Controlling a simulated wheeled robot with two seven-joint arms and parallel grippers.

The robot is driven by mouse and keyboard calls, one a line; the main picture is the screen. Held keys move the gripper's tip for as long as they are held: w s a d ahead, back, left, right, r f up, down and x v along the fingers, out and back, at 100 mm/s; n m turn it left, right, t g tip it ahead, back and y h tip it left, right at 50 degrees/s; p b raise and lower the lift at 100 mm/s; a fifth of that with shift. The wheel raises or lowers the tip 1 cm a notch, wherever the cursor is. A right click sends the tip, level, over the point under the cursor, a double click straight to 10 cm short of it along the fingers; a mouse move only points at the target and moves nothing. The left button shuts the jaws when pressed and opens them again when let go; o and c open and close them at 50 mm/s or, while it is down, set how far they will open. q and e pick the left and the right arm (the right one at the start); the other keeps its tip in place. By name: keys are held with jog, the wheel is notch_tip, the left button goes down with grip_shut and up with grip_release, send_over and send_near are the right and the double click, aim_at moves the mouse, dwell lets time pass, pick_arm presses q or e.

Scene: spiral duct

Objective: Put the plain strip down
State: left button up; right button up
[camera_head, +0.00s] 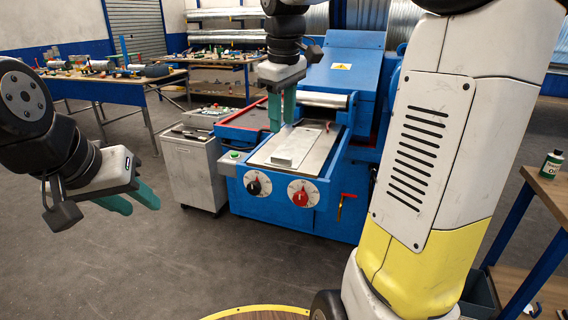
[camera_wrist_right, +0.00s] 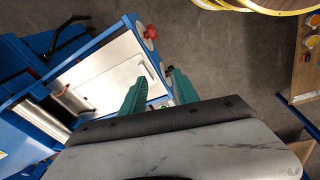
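A flat, pale metal plate (camera_head: 312,149) lies on the bed of the blue machine, with a small raised bar near its front; I cannot tell if it is the plain strip. The plate also shows in the right wrist view (camera_wrist_right: 98,78). My right gripper (camera_head: 282,122) points down above the left side of the bed. Its green fingers stand apart in the right wrist view (camera_wrist_right: 160,88), with nothing seen between them. My left gripper (camera_head: 138,202) is out at the left over open floor, its fingers apart and empty. I see no strip held in either gripper.
The blue machine (camera_head: 262,208) has a black and a red knob on its front and a roller (camera_head: 325,100) behind the bed. A grey cabinet (camera_head: 192,170) stands to its left. Worktables are at the back left; a bottle (camera_head: 551,164) stands on a bench at right.

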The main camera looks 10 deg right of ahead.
jog(key=s+f+m+t+y, duration=0.1)
jog(key=s+f+m+t, duration=0.1)
jog(key=s, duration=0.6)
jog(key=s+f+m+t+y, duration=0.1)
jog(key=s+f+m, duration=0.3)
jog(key=s, duration=0.4)
jog(key=shift+s+a+f+m+t, duration=0.2)
jog(key=shift+s+f+m+t, duration=0.2)
jog(key=shift+m+t, duration=0.4)
